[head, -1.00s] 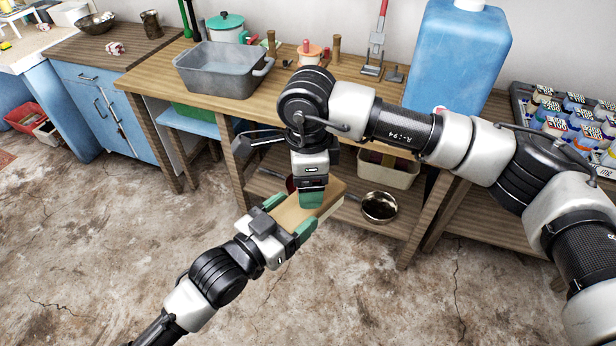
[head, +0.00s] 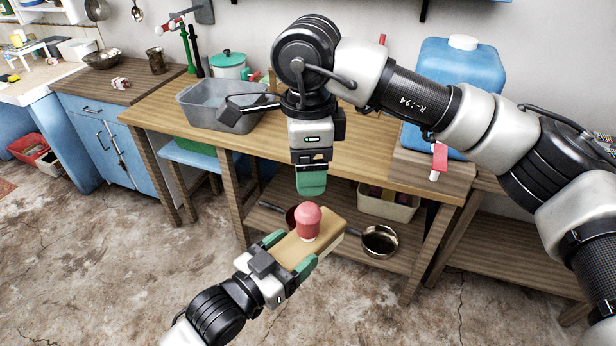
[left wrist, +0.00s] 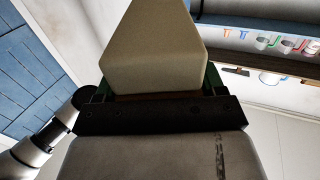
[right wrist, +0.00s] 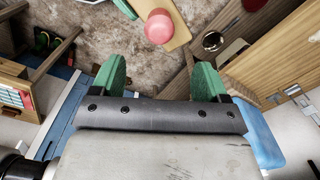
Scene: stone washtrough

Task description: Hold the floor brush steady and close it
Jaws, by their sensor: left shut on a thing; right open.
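The floor brush (head: 320,235) looks like a pale wooden block with a light underside, and no bristles can be made out. A rounded red knob (head: 308,222) stands upright on its top. My left gripper (head: 289,252) is shut on the near end of the block and holds it above the floor, in front of the bench. In the left wrist view the block (left wrist: 153,55) sits between the fingers. My right gripper (head: 311,183) is open and empty just above the knob, apart from it. The right wrist view shows the knob (right wrist: 158,27) beyond the open fingers (right wrist: 162,78).
The wooden bench (head: 365,125) stands behind, with a grey basin (head: 205,112) and a blue canister (head: 462,75) on it. Its lower shelf holds a metal pan (head: 380,240) and a beige bin (head: 388,205). The floor around my left arm is clear.

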